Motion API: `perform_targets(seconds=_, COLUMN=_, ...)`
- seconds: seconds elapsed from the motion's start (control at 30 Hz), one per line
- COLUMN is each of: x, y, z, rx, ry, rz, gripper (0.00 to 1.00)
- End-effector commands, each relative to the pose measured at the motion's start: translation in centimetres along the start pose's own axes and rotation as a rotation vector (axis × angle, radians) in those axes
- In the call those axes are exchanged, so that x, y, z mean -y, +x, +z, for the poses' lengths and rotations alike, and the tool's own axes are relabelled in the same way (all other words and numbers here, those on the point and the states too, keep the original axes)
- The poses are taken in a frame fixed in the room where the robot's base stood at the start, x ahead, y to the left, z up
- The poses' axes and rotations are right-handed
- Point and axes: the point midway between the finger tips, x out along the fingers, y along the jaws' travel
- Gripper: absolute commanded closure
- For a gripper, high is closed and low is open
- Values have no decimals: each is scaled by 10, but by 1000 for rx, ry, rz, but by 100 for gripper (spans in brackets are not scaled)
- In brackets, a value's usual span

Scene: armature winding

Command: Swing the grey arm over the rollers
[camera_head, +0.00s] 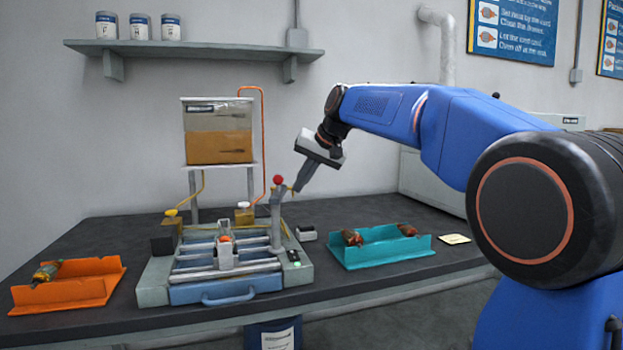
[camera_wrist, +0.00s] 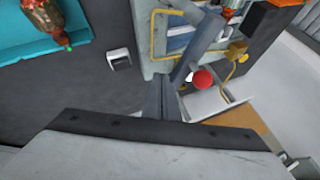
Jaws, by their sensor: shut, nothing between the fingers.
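The grey arm (camera_head: 277,222) stands upright at the right side of the winding machine, with a red ball knob (camera_head: 278,180) at its top. In the wrist view the grey arm (camera_wrist: 205,35) runs up and right from near the red knob (camera_wrist: 203,79). The rollers (camera_head: 225,273) lie across the machine to the left of the arm. My gripper (camera_head: 297,190) is shut and empty, pointing down just right of the knob. In the wrist view its fingertips (camera_wrist: 164,82) are close beside the knob; I cannot tell whether they touch the arm.
A teal tray (camera_head: 385,258) with copper-wound armatures lies to the right, and an orange tray (camera_head: 70,290) with one armature to the left. A tank (camera_head: 218,115) stands behind the machine, with an orange tube (camera_head: 263,140) running down near the arm. A small box (camera_head: 307,233) sits beside the machine.

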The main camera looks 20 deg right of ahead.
Motion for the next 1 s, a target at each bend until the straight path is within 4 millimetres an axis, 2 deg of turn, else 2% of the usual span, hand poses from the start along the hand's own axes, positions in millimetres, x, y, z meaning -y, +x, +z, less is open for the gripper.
perform_targets(seconds=0.2, x=13, y=8, z=0, rx=2, ry=1, rz=0, gripper=100)
perform_targets(seconds=0.7, x=15, y=9, z=0, rx=4, ry=-4, rz=-3, gripper=100)
perform_targets(seconds=1.0, x=22, y=16, z=-5, rx=52, ry=-93, rz=-51, gripper=100)
